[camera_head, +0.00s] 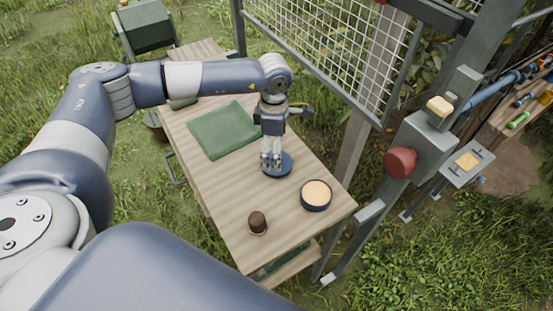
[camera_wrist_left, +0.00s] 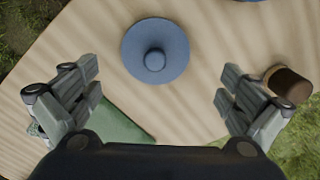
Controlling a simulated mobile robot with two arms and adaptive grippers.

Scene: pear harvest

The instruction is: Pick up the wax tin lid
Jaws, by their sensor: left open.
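The wax tin lid (camera_head: 284,169) is a round blue disc lying flat on the wooden table. In the left wrist view the lid (camera_wrist_left: 136,48) shows a round knob at its centre, and nothing covers it. My left gripper (camera_head: 271,163) points down over the lid in the head view. In the left wrist view my left gripper (camera_wrist_left: 160,85) is open and empty, its fingers wide apart, with the lid ahead between them. I cannot tell the exact height gap. The open wax tin (camera_head: 316,195), dark blue with pale yellow wax, stands nearby. My right gripper is not in view.
The table (camera_head: 225,190) also holds a green cloth (camera_head: 222,131) and a small brown object (camera_head: 257,222) near its front edge. The brown object (camera_wrist_left: 290,85) appears close to one finger. A wire mesh panel (camera_head: 335,45) and metal posts stand behind the table.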

